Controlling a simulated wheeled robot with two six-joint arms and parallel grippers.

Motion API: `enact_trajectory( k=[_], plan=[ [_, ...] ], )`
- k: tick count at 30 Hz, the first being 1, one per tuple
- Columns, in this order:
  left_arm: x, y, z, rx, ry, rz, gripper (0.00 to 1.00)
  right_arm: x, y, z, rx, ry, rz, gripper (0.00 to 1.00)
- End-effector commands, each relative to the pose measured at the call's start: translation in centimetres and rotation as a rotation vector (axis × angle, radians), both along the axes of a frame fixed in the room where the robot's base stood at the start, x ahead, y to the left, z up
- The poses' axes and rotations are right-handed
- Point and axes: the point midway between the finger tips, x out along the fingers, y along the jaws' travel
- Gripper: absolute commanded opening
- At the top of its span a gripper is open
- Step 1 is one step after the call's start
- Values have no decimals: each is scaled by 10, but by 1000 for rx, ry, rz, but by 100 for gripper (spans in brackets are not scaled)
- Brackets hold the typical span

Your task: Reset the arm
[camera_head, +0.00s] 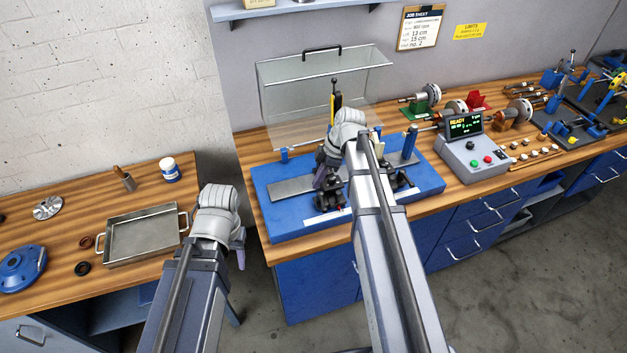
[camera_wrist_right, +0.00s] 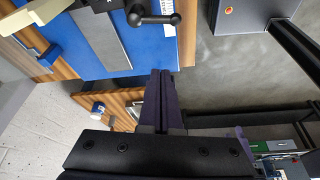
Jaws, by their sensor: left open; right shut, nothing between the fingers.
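My left gripper (camera_head: 239,258) hangs in front of the gap between the two benches, seen from behind and partly hidden by its wrist; it is open and touches nothing. My right arm reaches over the blue base (camera_head: 428,182) of the balancing machine. In the head view its wrist hides most of the right gripper. In the right wrist view the right gripper's fingers (camera_wrist_right: 160,74) are shut together and empty. Their tips appear beside the edge of the blue base (camera_wrist_right: 145,55), below a black handle (camera_wrist_right: 153,16). I cannot tell the height between them.
A clear guard (camera_head: 290,85) stands behind the base. The control box (camera_head: 472,158) with a lit READY display is to its right. A metal tray (camera_head: 143,238) and a white-lidded jar (camera_head: 170,170) are on the left bench. Open floor lies in front of the right bench.

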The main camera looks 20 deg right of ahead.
Motion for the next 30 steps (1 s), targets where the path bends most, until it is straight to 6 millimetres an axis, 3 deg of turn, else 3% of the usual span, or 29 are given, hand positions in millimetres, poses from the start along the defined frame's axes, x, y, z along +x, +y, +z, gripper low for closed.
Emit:
enact_trajectory(
  k=[3, 20, 25, 30],
  plan=[
    [0, 0, 8, -1, 0, 2, 50, 0, -2, 8, 0, 0, 1, 0],
    [0, 0, 5, 0, 0, 2, 50, -2, 0, 5, -3, 5, -6, 0],
    [0, 0, -12, 0, 0, 0, 50, -27, 37, -17, -48, 87, -116, 0],
    [0, 0, -39, 0, 0, -2, 50, -77, 93, -50, -165, 204, -368, 0]
  ],
)
